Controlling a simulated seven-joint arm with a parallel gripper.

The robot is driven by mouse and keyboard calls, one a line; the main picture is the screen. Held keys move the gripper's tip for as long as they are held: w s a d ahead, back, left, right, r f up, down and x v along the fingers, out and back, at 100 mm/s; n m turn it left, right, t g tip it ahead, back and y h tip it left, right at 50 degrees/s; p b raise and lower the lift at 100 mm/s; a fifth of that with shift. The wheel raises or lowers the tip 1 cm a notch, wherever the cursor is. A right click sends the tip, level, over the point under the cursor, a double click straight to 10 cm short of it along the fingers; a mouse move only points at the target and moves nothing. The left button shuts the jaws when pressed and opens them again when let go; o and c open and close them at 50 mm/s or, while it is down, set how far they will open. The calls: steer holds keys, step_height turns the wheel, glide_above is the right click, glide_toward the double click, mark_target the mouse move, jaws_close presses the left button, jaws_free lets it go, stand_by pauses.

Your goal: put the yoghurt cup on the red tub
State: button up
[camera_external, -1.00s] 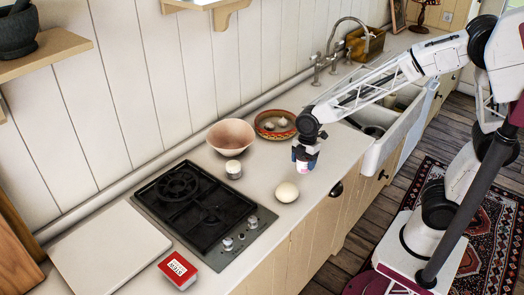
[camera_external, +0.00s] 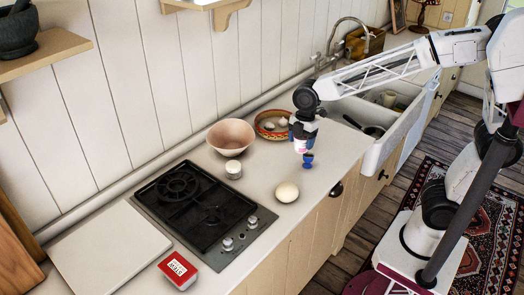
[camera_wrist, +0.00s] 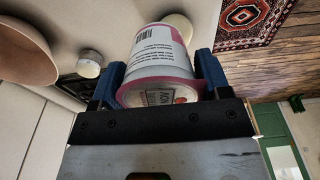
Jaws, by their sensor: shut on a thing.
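My gripper (camera_external: 301,138) is shut on the yoghurt cup (camera_external: 299,147) and holds it above the counter, right of the hob. In the wrist view the white cup (camera_wrist: 162,48) with pink rim and printed label sits between the blue fingers of my gripper (camera_wrist: 159,66), its rim towards the camera. The red tub (camera_external: 178,270), low with a white label on top, stands at the front left of the counter, well away from my gripper. The tub is not recognisable in the wrist view.
The black hob (camera_external: 203,207) and a white board (camera_external: 105,253) lie towards the tub.

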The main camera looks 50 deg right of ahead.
steer(key=a+n, duration=0.1)
steer(key=a, duration=2.5)
steer(key=s+a+n, duration=0.1)
steer(key=s+a, duration=0.2)
steer(key=a, duration=0.7)
steer(key=s+a, duration=0.4)
steer(key=a, duration=0.6)
steer(key=f, duration=0.5)
steer(key=shift+w+a+f, duration=0.1)
steer(key=shift+w+a, duration=0.05)
steer(key=shift+a, duration=0.05)
steer(key=shift+w+a+f, duration=0.25)
steer(key=shift+w+a, duration=1.25)
steer(key=shift+a, duration=0.7)
steer(key=shift+w+a+f, duration=0.3)
steer(key=shift+w+a, duration=1.25)
steer(key=shift+a, duration=0.65)
steer(key=shift+w+a+f, duration=0.25)
steer(key=shift+w+a, duration=1.25)
steer(key=shift+a, duration=0.7)
steer(key=shift+f, duration=0.1)
